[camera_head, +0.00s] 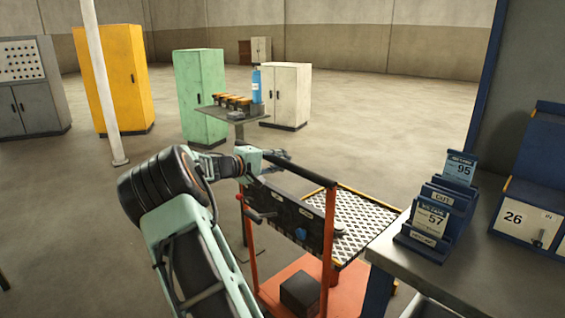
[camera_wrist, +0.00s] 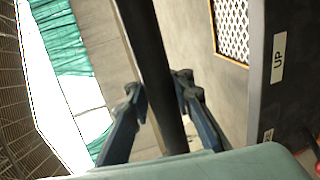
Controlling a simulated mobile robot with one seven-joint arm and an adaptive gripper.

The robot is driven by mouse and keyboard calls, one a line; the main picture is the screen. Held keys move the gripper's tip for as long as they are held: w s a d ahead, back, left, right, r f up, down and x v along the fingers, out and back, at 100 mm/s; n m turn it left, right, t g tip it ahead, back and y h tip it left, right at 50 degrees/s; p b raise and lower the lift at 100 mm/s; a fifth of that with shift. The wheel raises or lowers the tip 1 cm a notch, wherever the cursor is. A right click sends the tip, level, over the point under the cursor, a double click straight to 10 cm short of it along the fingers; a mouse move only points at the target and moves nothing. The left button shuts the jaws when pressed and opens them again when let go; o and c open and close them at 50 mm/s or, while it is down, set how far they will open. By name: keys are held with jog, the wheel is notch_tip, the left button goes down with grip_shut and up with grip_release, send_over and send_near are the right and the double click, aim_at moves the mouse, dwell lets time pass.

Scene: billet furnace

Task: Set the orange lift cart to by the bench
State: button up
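The orange lift cart (camera_head: 252,245) stands upright in front of me in the head view. It has a dark top handle bar, a dark control panel with a blue knob, and a checkered deck with a yellow edge. My gripper (camera_head: 276,157) is at the handle bar. In the wrist view the dark handle bar (camera_wrist: 160,60) runs between the fingers of my gripper (camera_wrist: 160,95), which close in on it from both sides. The grey bench (camera_head: 465,265) is at the right, its front corner close beside the cart's deck; whether they touch is hidden.
A black box (camera_head: 300,292) sits on the cart's orange base. The bench carries a sign rack (camera_head: 437,215) and a blue bin unit (camera_head: 525,220). Behind are a small table (camera_head: 230,112), a green cabinet (camera_head: 200,90) and a white post (camera_head: 103,90).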

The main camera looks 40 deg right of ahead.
jog(key=o, duration=0.5)
jog(key=shift+s+r, duration=0.2)
jog(key=shift+r, duration=0.2)
jog(key=shift+c, duration=0.2)
jog(key=shift+o, duration=0.3)
jog(key=shift+f, duration=0.15)
jog(key=shift+w+a, duration=0.15)
jog(key=shift+a, duration=0.35)
jog(key=a+r, duration=0.2)
jog(key=a, duration=0.8)
jog(key=shift+s+a+r, duration=0.15)
jog(key=shift+s+a, duration=0.15)
jog(key=shift+a, duration=0.1)
